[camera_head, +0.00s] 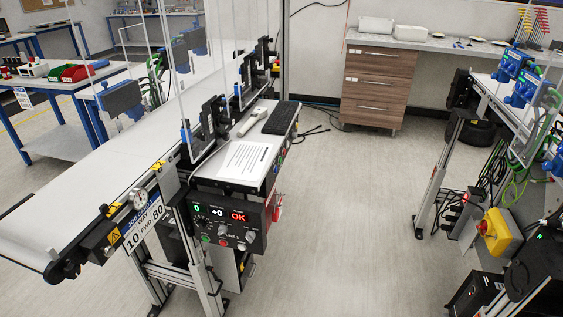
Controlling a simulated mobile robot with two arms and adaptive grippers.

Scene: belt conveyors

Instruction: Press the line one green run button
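The line one control box (262,243) is a dark panel hung on the near end of the left conveyor, at lower centre-left. Its face has small lit readouts, a green 0, a +0 and a red OK (238,216). Below them is a row of small knobs and buttons, with lettering that appears to read LINE 1. A small greenish button (206,238) shows at the lower left of the face, with a red one (222,230) beside it. They are too small to tell their exact state. Neither of my grippers is in view.
The white conveyor belt (95,185) runs from lower left to the back. A shelf above the box holds a paper sheet, a scanner and a keyboard (281,117). A second line with a yellow emergency-stop box (497,232) stands at right. The floor between is clear.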

